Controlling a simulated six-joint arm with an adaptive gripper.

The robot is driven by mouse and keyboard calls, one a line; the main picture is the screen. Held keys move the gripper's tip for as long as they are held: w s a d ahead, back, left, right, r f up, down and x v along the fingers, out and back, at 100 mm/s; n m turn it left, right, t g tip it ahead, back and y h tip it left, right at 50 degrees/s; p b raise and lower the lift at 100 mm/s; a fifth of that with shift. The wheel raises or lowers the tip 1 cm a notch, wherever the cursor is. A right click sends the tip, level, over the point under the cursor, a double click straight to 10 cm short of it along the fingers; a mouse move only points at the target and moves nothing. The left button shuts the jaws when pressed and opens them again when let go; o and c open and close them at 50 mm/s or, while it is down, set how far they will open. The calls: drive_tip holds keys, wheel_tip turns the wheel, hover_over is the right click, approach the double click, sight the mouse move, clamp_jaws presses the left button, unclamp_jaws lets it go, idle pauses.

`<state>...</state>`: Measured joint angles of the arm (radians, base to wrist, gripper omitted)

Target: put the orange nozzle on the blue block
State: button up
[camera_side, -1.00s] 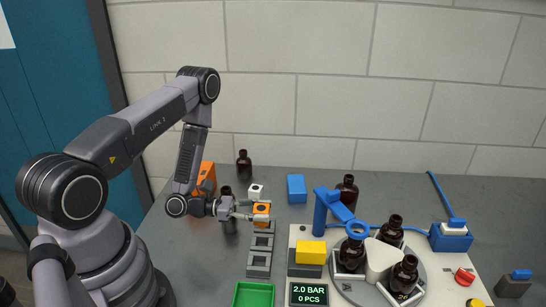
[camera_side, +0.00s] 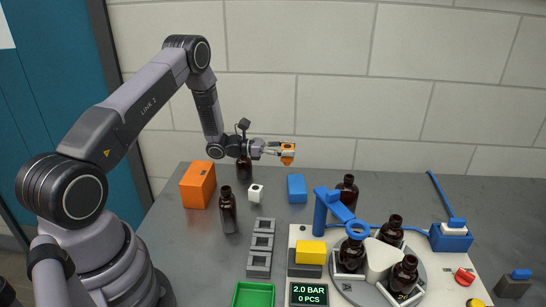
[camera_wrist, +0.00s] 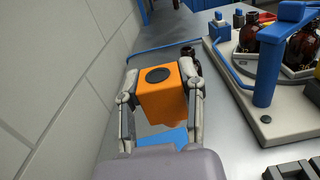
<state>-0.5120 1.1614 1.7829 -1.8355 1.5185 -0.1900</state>
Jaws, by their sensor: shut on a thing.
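My gripper (camera_side: 287,152) is shut on the orange nozzle (camera_side: 288,160) and holds it in the air above the far part of the table. In the wrist view the orange nozzle (camera_wrist: 163,95) is a block with a dark round spot on top, held between both fingers (camera_wrist: 160,92). The blue block (camera_side: 297,188) stands on the table, below the nozzle in the side view. In the wrist view part of the blue block (camera_wrist: 168,139) shows under the nozzle; the rest is hidden by the nozzle and my gripper. The nozzle and block look apart.
A grey slotted rack (camera_side: 261,243) and green tray (camera_side: 254,296) are nearer. A turntable station with bottles and a blue post (camera_side: 320,213) is at right.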

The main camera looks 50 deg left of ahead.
drive_tip(key=w+f, duration=0.1)
drive_tip(key=f, duration=0.1)
drive_tip(key=w+f, duration=0.1)
drive_tip(key=w, duration=0.1)
drive_tip(key=w+f, duration=0.1)
drive_tip(key=f, duration=0.1)
drive_tip(key=shift+w+a+f, duration=0.3)
drive_tip(key=shift+w+f, duration=0.25)
drive_tip(key=shift+f, duration=1.5)
drive_tip(key=shift+f, duration=0.2)
drive_tip(key=o, duration=1.1)
drive_tip(key=shift+c, duration=0.2)
drive_tip(key=shift+r, duration=0.1)
